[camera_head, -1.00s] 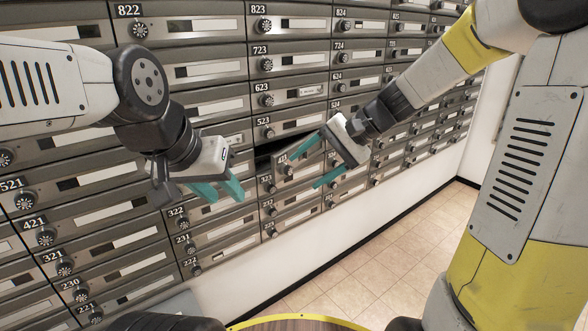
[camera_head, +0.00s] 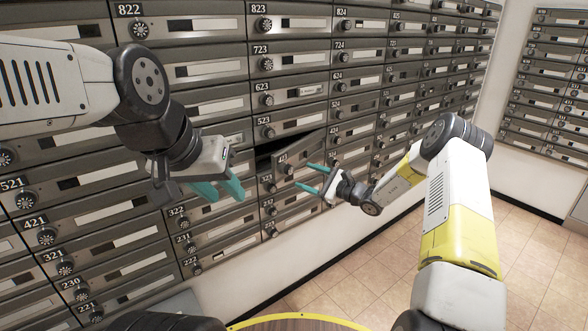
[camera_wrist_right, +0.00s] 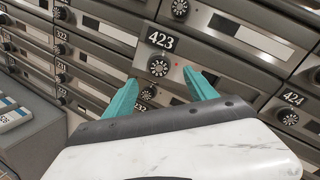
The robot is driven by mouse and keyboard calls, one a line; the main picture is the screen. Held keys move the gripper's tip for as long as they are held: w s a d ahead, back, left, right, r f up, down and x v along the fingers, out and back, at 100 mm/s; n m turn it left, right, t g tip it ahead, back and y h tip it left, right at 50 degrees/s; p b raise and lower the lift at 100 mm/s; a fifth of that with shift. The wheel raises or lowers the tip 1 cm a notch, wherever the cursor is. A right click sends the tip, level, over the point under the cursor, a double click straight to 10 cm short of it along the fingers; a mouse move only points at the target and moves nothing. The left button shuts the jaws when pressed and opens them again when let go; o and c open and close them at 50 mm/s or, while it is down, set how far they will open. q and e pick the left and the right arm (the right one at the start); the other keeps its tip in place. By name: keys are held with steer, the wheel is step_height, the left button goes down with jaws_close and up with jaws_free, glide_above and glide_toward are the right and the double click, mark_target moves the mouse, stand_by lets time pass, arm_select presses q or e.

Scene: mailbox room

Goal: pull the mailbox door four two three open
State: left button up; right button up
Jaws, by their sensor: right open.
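Mailbox door 423 (camera_head: 300,153) stands ajar and tilted, with a dark gap (camera_head: 268,150) along its upper left. In the right wrist view, door 423 (camera_wrist_right: 215,65) shows its number plate and round dial knob (camera_wrist_right: 158,66). My right gripper (camera_head: 303,175) is open and empty, just right of and below the door in the head view. In the right wrist view its teal fingertips (camera_wrist_right: 160,78) lie on either side of the dial; contact cannot be told. My left gripper (camera_head: 228,195) is open and empty, left of the door, in front of the lower boxes.
Rows of shut mailboxes surround the door, including 523 (camera_head: 290,122) above and 424 (camera_wrist_right: 291,117) to the right. More mailboxes (camera_head: 545,85) line the far right wall. Tiled floor (camera_head: 355,275) is clear below.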

mark_target(291, 171)
steer(key=x, duration=0.7)
jaws_close()
